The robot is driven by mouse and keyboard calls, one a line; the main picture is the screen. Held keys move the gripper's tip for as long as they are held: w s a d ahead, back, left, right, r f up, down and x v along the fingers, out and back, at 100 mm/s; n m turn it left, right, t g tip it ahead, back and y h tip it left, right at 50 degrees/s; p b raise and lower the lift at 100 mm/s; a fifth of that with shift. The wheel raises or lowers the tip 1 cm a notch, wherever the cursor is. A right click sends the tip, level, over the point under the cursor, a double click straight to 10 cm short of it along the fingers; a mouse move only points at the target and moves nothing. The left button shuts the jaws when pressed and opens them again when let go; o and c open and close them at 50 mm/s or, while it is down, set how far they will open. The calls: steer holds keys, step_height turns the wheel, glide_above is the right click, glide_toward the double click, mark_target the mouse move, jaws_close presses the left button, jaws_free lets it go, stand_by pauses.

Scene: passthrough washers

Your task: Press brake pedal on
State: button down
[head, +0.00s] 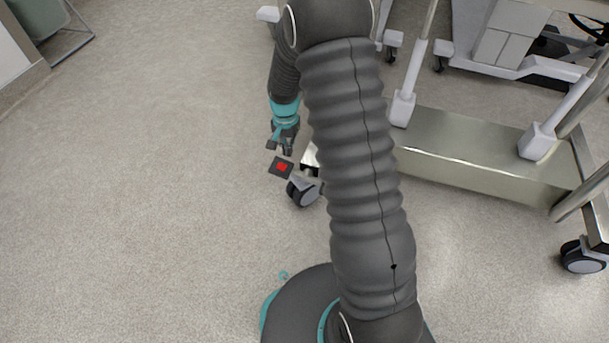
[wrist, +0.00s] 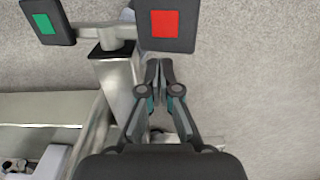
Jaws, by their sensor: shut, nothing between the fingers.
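A dark pedal with a red pad (head: 281,167) sticks out near the floor at the cart's left corner. It also shows at the top of the wrist view (wrist: 167,24). A second dark pedal with a green pad (wrist: 47,22) is joined to it by a grey bar; my arm seems to hide it in the head view. No lettering on either pedal can be read. My gripper (wrist: 158,68) is shut and empty, its fingertips just below the red pedal in the wrist picture. In the head view my gripper (head: 284,146) is just above the red pedal; whether they touch cannot be told.
The steel cart (head: 480,160) stands to the right, with a caster (head: 303,192) close to the red pedal and another caster (head: 582,256) at far right. A white-based machine (head: 500,62) stands behind. The floor on the left is clear.

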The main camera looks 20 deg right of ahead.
steer(key=shift+f+b, duration=0.45)
steer(key=shift+f, duration=1.65)
stand_by(1.1)
steer(key=shift+r, duration=0.1)
step_height(320, 180, up, 7)
steer(key=p, duration=0.4)
stand_by(0.7)
stand_by(0.4)
